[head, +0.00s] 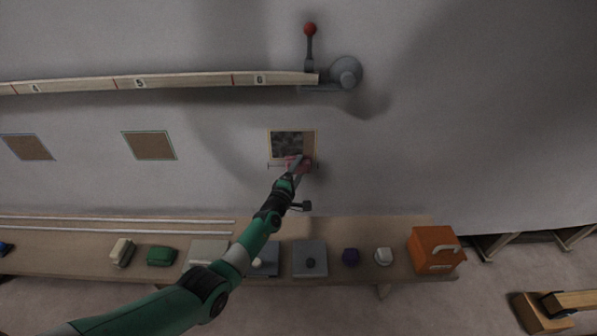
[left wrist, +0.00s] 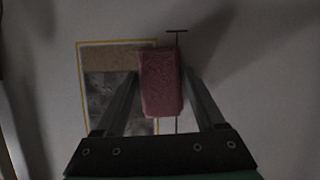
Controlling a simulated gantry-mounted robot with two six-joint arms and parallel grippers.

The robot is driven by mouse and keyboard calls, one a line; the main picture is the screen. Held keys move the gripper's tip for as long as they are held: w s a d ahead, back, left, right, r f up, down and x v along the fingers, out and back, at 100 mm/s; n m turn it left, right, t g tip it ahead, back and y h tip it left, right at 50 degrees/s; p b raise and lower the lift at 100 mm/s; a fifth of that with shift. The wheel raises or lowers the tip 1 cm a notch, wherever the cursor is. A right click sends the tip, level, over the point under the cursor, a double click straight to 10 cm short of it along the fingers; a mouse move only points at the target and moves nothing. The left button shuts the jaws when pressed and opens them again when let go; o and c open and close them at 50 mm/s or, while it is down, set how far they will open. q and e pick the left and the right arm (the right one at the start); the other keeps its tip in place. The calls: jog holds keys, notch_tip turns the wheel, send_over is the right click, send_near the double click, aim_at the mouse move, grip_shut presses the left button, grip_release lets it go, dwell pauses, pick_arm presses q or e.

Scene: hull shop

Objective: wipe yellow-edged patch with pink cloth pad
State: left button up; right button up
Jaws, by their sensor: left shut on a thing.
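The yellow-edged patch (head: 287,141) is on the pale hull wall, mottled dark grey over most of its face with a brown strip at the right. In the left wrist view the patch (left wrist: 107,91) shows the brown strip on top and the grey area below. My left gripper (head: 297,167) is shut on the pink cloth pad (head: 305,164) at the patch's lower edge. In the left wrist view the pad (left wrist: 161,85) sits between both fingers and overlaps the patch's edge. I cannot tell whether it touches the wall. My right gripper is not in view.
Two blue- and green-edged brown patches (head: 149,146) lie to the left. A numbered rail (head: 190,80) and a red-knobbed lever (head: 310,45) are above.

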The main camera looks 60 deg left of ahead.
pick_arm(q)
jog(key=shift+w+a, duration=0.15)
jog(key=shift+a, duration=0.05)
jog(key=shift+r, duration=0.1)
notch_tip(320, 180, up, 3)
jog(key=p, duration=0.2)
jog(key=shift+r+p, duration=0.1)
jog(key=shift+p, duration=0.3)
jog(key=shift+r, duration=0.1)
jog(key=r+p, duration=0.9)
jog(key=shift+w+a+r, duration=0.1)
jog(key=shift+a+r, duration=0.1)
jog(key=shift+r, duration=0.1)
jog(key=shift+d+f+b, duration=0.15)
jog(key=shift+f+b, duration=4.45)
jog(key=shift+f, duration=0.35)
jog(key=shift+f, duration=0.1)
notch_tip(320, 180, down, 3)
jog(key=b, duration=0.3)
jog(key=shift+f, duration=0.1)
